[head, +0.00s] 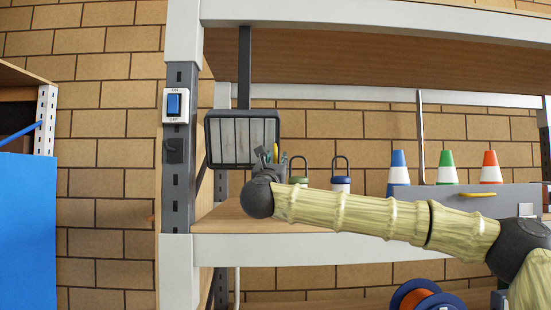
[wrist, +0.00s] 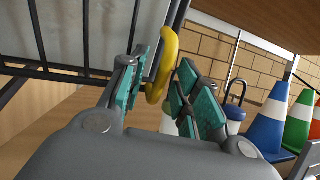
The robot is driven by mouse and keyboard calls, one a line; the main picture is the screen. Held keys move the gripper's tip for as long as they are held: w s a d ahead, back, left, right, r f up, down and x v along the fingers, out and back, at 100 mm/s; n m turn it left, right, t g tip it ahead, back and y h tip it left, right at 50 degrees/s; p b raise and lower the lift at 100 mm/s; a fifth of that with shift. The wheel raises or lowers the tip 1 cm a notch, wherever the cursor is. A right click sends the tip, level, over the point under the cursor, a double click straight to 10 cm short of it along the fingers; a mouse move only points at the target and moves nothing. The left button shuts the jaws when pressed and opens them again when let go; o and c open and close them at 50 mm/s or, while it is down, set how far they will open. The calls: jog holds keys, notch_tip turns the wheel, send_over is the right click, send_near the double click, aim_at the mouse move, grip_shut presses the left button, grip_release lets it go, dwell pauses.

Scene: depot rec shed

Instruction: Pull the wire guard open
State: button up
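The wire guard (head: 222,140) is a dark frame with thin upright bars over a grey panel, beside the shelf's left post. It looks shut against the panel. Its bars also show at upper left in the wrist view (wrist: 45,72). A yellow handle (wrist: 163,62) stands at the guard's right edge; in the head view a sliver of it (head: 276,152) shows above my gripper. My gripper (head: 271,157) is at the handle. In the wrist view its teal-padded fingers (wrist: 164,82) are open on either side of the handle, with narrow gaps visible.
Green (head: 299,180) and blue (head: 340,183) padlock-like items stand on the shelf right of the guard. Beyond are blue (head: 398,168), green (head: 447,168) and orange (head: 490,168) cones and a grey drawer unit (head: 520,195). A blue switch (head: 174,105) is on the left post.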

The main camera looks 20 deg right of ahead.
jog(key=shift+w, duration=0.1)
jog(key=shift+c, duration=0.2)
jog(key=shift+a, duration=0.1)
grip_shut()
jog(key=shift+f+b, duration=0.1)
jog(key=shift+b, duration=0.2)
